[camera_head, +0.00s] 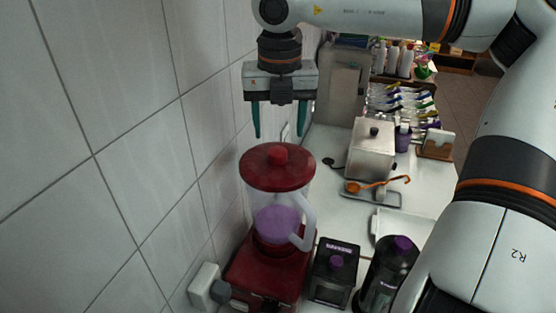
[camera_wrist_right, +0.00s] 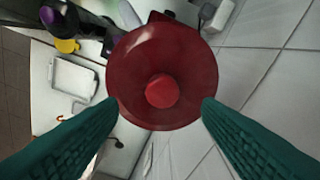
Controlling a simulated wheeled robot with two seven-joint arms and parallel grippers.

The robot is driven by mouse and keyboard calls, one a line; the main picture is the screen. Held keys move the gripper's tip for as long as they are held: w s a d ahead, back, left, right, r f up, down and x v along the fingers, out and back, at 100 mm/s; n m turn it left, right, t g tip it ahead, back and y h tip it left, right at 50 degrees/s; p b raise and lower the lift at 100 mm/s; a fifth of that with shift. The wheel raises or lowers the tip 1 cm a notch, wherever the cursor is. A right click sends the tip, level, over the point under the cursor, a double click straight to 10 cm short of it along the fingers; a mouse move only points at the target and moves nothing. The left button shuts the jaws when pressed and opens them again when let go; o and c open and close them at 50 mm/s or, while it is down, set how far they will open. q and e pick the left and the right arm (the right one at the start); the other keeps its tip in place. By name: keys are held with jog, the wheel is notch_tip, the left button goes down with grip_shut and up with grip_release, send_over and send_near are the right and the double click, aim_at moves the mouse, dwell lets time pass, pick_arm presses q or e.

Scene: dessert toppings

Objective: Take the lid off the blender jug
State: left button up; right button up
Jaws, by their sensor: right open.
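The blender jug (camera_head: 294,202) is clear with a handle at its right side and something purple inside. It stands upright on a dark red base (camera_head: 262,270) near the tiled wall. Its red lid (camera_head: 262,176) with a round knob sits on top of the jug. In the right wrist view the lid (camera_wrist_right: 128,75) is seen from above, with its knob near the middle. My right gripper (camera_head: 280,134) is open and empty, pointing down above the lid. Its two teal fingers are apart, and a gap shows between their tips and the knob. My left gripper is not in view.
A black box (camera_head: 334,276) and a dark bottle with a purple cap (camera_head: 388,276) stand right of the base. A metal container (camera_head: 371,152), an orange ladle (camera_head: 378,184) and a white tray (camera_head: 388,225) lie further along the counter. The tiled wall (camera_head: 130,150) is close on the left.

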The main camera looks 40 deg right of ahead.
aim_at(278, 150)
jog(key=shift+f, duration=0.3)
jog(key=f+p, duration=0.1)
jog(key=f, duration=0.1)
jog(key=f+p, duration=0.1)
jog(key=shift+w+f+p, duration=0.25)
jog(key=shift+f+p, duration=0.05)
jog(key=shift+f, duration=0.05)
jog(key=shift+d+f, duration=0.1)
jog(key=shift+f, duration=0.45)
jog(key=c, duration=1.1)
jog(key=shift+r, duration=0.15)
